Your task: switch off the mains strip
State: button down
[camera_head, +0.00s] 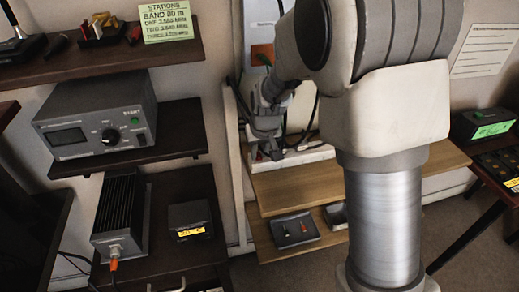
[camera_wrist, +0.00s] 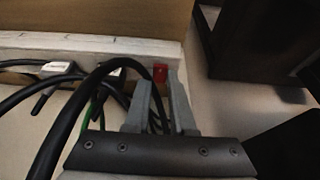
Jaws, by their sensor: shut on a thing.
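The mains strip (camera_wrist: 120,48) is a long pale bar in the wrist view, with plugs and black cables on it. A red switch (camera_wrist: 160,73) sits at its right end. My gripper (camera_wrist: 158,78) has its two grey fingers on either side of this switch, shut on it with a narrow gap between the tips. The exact contact at the tips is hard to see. In the head view, my gripper (camera_head: 266,153) is low at the left end of the pale strip (camera_head: 305,157) on the wooden shelf, and my arm hides part of the area.
Black cables (camera_wrist: 75,105) loop close to the left finger. A dark box (camera_wrist: 250,40) stands to the right in the wrist view. In the head view, a grey tray (camera_head: 295,231) lies on the lower shelf, and a radio unit (camera_head: 98,118) stands on the left shelves.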

jog(key=p, duration=0.1)
jog(key=g+p, duration=0.1)
jog(key=p, duration=0.1)
jog(key=shift+w+r+g, duration=0.25)
jog(key=shift+r+g, duration=0.05)
jog(key=shift+r, duration=0.05)
jog(key=shift+w+a+f+g+p, duration=0.15)
jog(key=shift+g+p, duration=0.25)
jog(key=shift+p, duration=0.35)
jog(key=shift+f, duration=0.1)
jog(key=c, duration=0.8)
grip_release()
jog(key=shift+o, duration=0.2)
notch_tip(320, 180, up, 17)
jog(key=s+p, duration=0.2)
jog(key=shift+s+d, duration=0.2)
jog(key=shift+d, duration=0.1)
